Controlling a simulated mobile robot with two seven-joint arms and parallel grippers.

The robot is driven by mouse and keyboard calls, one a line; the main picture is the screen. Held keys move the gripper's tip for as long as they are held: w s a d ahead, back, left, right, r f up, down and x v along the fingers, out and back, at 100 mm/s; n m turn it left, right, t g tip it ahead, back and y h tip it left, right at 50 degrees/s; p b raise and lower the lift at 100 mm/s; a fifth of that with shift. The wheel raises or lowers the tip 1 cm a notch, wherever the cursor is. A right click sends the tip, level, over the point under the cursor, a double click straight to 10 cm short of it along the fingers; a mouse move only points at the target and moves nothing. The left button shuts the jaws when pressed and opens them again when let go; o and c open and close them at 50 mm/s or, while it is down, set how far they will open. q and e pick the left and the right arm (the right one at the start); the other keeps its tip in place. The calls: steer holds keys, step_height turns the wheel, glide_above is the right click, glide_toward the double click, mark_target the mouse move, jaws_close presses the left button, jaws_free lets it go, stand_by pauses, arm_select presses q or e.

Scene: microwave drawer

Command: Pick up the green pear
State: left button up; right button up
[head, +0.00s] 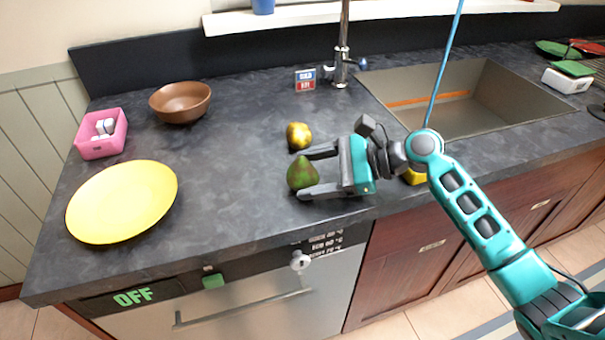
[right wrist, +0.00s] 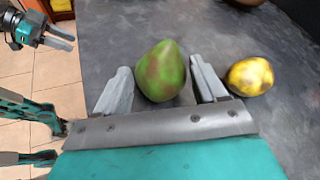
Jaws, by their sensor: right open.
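The green pear (head: 302,174), with a reddish-brown blush, stands on the dark countertop. My right gripper (head: 304,173) reaches in from the right, low over the counter, with its two grey fingers on either side of the pear. The right wrist view also shows the pear (right wrist: 161,72) between the open fingertips (right wrist: 158,82), close to both; I cannot tell whether they touch it. My left gripper (right wrist: 50,36) shows small at the upper left of the right wrist view, away from the pear; its jaw gap is unclear.
A yellow mottled fruit (head: 299,136) lies just behind the right gripper's far finger. A yellow plate (head: 122,202), a pink box (head: 102,149) and a brown bowl (head: 180,102) stand at the left. The sink (head: 470,105) is at the right. The counter between plate and pear is clear.

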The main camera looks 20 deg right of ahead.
steer(key=shift+c, duration=0.4)
steer(key=c, duration=0.8)
steer(key=shift+c, duration=0.2)
steer(key=shift+r, duration=0.15)
